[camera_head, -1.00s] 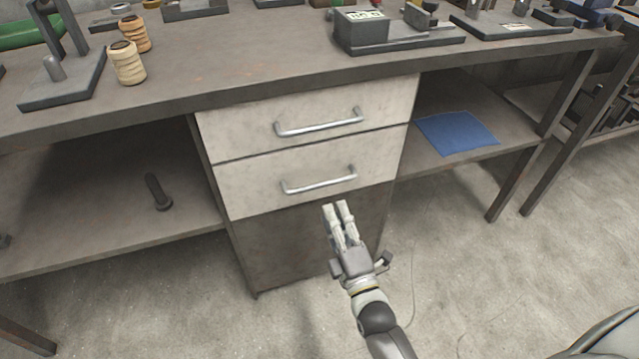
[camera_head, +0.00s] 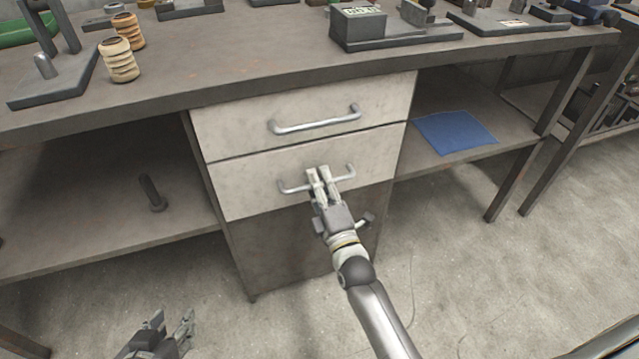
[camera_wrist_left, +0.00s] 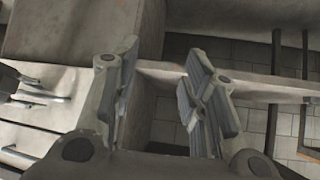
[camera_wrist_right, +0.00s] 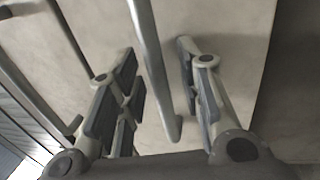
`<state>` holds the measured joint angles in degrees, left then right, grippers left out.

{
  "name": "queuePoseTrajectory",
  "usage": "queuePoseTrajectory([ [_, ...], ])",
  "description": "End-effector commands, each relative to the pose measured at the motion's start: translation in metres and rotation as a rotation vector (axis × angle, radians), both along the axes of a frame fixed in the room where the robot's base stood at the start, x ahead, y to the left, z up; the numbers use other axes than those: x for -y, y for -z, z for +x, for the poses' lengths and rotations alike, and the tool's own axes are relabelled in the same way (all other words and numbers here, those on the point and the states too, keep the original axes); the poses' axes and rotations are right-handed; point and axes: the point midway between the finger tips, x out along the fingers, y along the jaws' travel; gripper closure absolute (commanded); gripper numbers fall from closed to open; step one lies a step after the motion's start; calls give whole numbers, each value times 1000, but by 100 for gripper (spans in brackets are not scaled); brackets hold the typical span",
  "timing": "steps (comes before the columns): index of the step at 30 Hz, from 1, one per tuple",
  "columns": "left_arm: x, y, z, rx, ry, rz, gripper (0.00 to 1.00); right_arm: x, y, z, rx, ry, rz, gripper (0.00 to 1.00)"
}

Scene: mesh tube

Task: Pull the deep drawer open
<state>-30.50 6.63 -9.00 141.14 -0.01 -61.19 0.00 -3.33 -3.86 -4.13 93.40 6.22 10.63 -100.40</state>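The cabinet under the bench has two pale drawer fronts, both closed. The lower drawer (camera_head: 245,187) has a metal bar handle (camera_head: 288,187). My right gripper (camera_head: 317,173) is at the middle of this handle, with its fingertips over the bar. In the right wrist view the handle (camera_wrist_right: 150,50) passes between the two fingers, which are spread and show gaps to the bar. My left gripper (camera_head: 171,322) is low at the bottom left of the head view, open and empty, away from the drawers. The left wrist view also shows it open (camera_wrist_left: 160,85).
The upper drawer (camera_head: 235,127) has its own handle (camera_head: 318,126) just above. The bench top (camera_head: 250,55) overhangs the drawers. A blue cloth (camera_head: 455,132) lies on the right shelf, and a dark bolt-like part (camera_head: 151,190) stands on the left shelf. The floor in front is clear.

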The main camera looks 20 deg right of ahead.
Motion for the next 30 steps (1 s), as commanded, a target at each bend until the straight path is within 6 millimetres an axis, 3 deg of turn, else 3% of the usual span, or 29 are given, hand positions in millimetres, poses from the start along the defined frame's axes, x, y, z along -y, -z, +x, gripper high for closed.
queuePoseTrajectory([
  [1, 0, 0, 0, 0, 0, 0, 60, 0, 0, 0, 0, 0, 0, 71],
  [8, 0, 0, 0, -2, 0, 0, 60, 0, 0, 0, 0, 0, 0, 100],
  [22, -1, 1, -3, -22, -2, 4, 60, 0, 0, -3, -1, 0, -1, 100],
  [30, -16, 25, -48, -260, -20, 56, 60, 0, -1, -21, -4, -1, 0, 100],
])
